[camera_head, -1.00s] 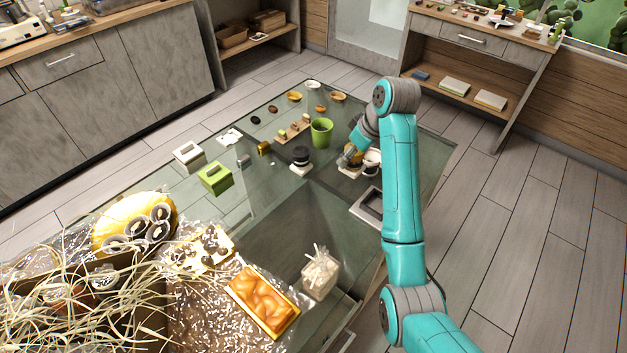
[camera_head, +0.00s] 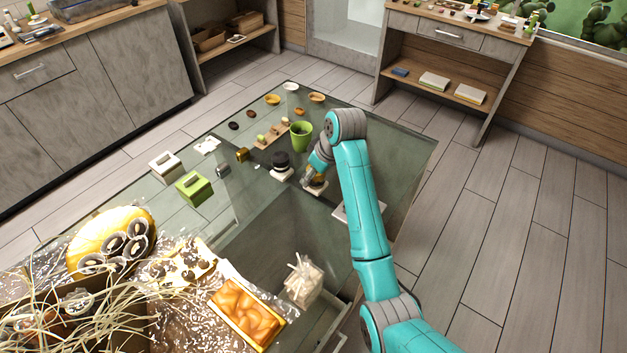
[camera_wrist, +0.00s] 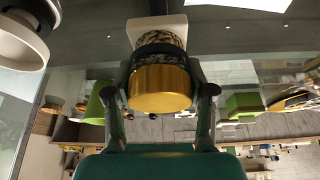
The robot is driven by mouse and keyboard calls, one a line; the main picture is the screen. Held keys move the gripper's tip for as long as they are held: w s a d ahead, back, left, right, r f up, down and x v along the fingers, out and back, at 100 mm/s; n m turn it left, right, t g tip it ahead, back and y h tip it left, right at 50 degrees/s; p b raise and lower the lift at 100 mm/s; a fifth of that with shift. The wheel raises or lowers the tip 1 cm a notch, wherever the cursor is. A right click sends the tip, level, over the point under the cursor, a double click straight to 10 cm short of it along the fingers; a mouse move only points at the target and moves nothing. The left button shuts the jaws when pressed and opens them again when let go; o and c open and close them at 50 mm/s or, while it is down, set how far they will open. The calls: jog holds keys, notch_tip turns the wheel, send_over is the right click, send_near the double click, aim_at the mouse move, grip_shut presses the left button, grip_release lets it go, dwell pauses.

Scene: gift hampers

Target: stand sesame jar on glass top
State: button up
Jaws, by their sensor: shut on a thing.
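My gripper (camera_wrist: 160,95) is shut on the sesame jar (camera_wrist: 160,86), with one finger on each side of it. The jar has a gold lid and a dark speckled body. A white square piece (camera_wrist: 157,24) shows at the jar's far end in the wrist view; I cannot tell whether they touch.
A green cup (camera_head: 301,136) stands behind my gripper. A green box (camera_head: 194,187) and a white box (camera_head: 166,167) stand to the left. A filled hamper, a tray of bread (camera_head: 245,312) and a bag of sticks (camera_head: 303,283) are nearer. A white cup (camera_wrist: 22,40) shows in the wrist view.

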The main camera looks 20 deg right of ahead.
aim_at(314, 181)
jog(key=shift+f, duration=1.4)
jog(key=shift+f, duration=0.15)
jog(key=o, duration=1.3)
